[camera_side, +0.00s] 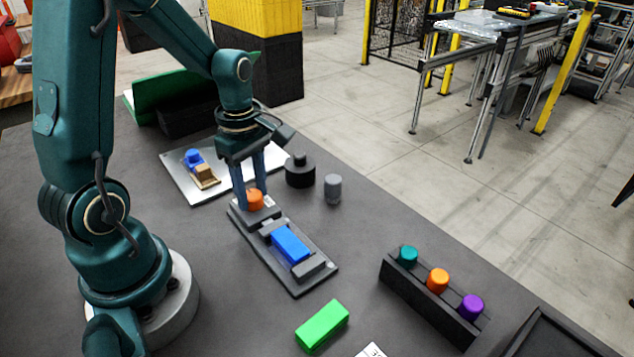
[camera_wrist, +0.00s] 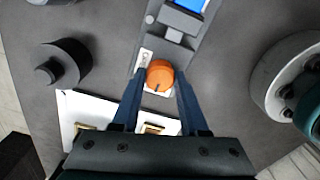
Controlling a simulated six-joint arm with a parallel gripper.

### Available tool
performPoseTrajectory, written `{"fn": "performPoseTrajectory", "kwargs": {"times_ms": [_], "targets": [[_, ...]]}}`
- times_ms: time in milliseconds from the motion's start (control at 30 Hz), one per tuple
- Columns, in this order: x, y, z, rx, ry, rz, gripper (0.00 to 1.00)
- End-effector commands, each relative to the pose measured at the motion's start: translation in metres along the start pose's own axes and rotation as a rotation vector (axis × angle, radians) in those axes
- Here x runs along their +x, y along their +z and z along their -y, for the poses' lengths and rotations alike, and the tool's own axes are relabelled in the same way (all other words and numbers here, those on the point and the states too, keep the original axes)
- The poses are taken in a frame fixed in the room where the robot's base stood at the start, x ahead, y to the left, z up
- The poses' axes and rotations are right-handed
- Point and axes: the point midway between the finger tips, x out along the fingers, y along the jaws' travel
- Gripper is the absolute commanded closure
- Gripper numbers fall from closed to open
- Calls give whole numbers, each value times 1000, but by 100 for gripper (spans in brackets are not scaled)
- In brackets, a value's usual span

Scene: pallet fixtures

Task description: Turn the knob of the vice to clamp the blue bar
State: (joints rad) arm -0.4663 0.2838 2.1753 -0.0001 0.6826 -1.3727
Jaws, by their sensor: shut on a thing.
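The vice (camera_side: 309,283) is a dark grey fixture on the table, with an orange knob (camera_side: 255,200) at its far end. The blue bar (camera_side: 290,244) lies in the vice between its jaws; a part of it shows at the top of the wrist view (camera_wrist: 188,4). My gripper (camera_side: 250,190) points down at the knob, with its two blue fingers on either side of it. In the wrist view the knob (camera_wrist: 159,75) sits between the fingertips, with a dark mark line on its top. My gripper is shut on the knob.
A white plate (camera_side: 178,184) with blue and tan parts lies behind the vice. A black stepped cylinder (camera_side: 300,172) and a grey cylinder (camera_side: 333,189) stand close by on the right. A green block (camera_side: 322,326) and a rack (camera_side: 422,300) with teal, orange and purple knobs are nearer the front.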

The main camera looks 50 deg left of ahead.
Motion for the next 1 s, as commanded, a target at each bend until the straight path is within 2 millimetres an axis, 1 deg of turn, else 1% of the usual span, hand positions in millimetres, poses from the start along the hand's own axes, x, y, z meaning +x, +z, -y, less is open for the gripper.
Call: {"fn": "performPoseTrajectory", "kwargs": {"times_ms": [433, 467, 500, 533, 833, 933, 1000], "targets": [[-1, 0, 0, -11, 2, 0, 100], [-1, 0, 0, -12, 1, 0, 45], [-1, 0, 0, -11, 2, 0, 30], [-1, 0, 0, -11, 1, 0, 26], [-1, 0, 0, -9, 1, 0, 26], [-8, 0, -1, -9, 4, -1, 26], [-16, 0, -2, -9, 7, -1, 26]]}}
